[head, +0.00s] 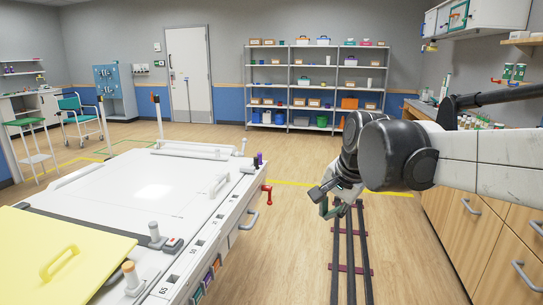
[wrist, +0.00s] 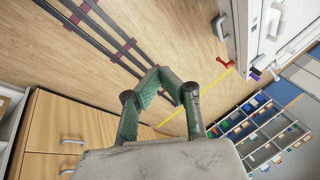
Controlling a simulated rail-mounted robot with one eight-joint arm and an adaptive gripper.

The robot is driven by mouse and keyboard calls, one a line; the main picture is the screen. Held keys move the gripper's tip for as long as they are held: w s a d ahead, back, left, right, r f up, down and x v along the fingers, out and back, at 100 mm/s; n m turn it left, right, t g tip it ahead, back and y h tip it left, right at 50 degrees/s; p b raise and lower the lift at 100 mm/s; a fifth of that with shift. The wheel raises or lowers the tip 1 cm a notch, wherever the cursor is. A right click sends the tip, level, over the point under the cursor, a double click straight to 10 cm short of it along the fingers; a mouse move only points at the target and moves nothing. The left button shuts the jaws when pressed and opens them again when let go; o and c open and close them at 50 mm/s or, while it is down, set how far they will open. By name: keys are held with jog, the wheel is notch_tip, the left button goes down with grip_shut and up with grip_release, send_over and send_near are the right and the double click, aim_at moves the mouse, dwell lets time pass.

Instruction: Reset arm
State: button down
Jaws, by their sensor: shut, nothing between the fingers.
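My arm reaches in from the right in the head view and bends down at its end. My gripper (head: 337,207) hangs in the open space above the floor rails, to the right of the white table. In the wrist view my gripper (wrist: 160,72) shows its two green-padded fingers with their tips together. Nothing is between them, and they touch nothing.
The white magnet table (head: 135,185) with a yellow panel (head: 90,240) stands at left. A red handle (head: 267,194) sticks out from its side. Wooden cabinets (head: 480,225) line the right. Shelves (head: 318,85) stand at the back. The floor between is clear around the dark rails (head: 350,265).

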jog(key=s+d+f+n, duration=0.2)
jog(key=s, duration=0.5)
jog(key=s+d+f+n+t+h, duration=0.1)
jog(key=s+d+f+n, duration=0.1)
jog(key=s, duration=0.5)
jog(key=s+d+f+n+t+p, duration=0.1)
jog(key=s+d+f+n, duration=0.2)
jog(key=s, duration=0.4)
jog(key=shift+s+f+n+h, duration=0.15)
jog(key=shift+n+h, duration=0.25)
jog(key=shift+n, duration=0.1)
